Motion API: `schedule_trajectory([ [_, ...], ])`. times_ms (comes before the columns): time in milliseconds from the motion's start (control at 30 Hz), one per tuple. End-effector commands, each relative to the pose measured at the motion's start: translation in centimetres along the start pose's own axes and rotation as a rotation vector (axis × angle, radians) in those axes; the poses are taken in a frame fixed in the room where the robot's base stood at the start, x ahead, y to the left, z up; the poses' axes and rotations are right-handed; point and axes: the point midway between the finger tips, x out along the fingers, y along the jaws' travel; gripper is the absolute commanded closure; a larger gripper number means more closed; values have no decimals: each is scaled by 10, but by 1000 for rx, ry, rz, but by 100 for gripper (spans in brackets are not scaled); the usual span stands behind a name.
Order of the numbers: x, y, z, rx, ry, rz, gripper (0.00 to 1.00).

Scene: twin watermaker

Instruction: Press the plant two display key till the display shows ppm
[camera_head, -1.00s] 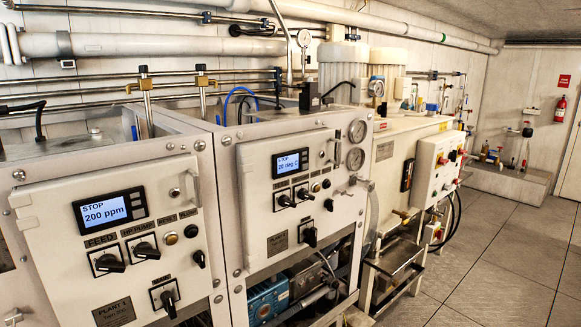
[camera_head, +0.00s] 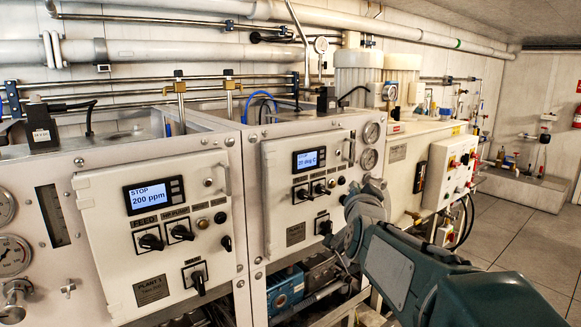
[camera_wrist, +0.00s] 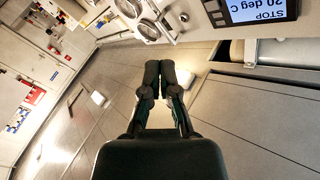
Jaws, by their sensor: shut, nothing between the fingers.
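The plant two display (camera_head: 309,159) is on the white panel right of the plant one panel; it reads STOP and 20 deg C. It shows upside down at the top right of the wrist view (camera_wrist: 257,10), with its dark keys (camera_wrist: 214,12) beside the screen. My gripper (camera_wrist: 167,68) is shut and empty, apart from the display, which lies up and to the right of the fingertips in that view. In the head view my arm reaches in from the lower right, in front of the plant two panel's right side; its fingertips cannot be made out there.
The plant one display (camera_head: 154,194) reads STOP and 200 ppm. Rotary switches (camera_head: 323,224) stick out below the plant two display. Round gauges (camera_head: 369,145) are on its right. A white control box (camera_head: 453,171) stands farther right. Open tiled floor (camera_head: 515,237) lies at the right.

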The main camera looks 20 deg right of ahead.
Motion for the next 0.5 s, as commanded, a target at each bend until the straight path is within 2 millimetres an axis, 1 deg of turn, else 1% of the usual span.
schedule_trajectory([
  [33, 8, 4, -7, 18, 41, 2, 100],
  [100, 15, 8, -16, 37, 89, 0, 100],
  [200, 19, 10, -23, 51, 126, -3, 100],
  [500, 20, 10, -25, 55, 133, -4, 100],
])
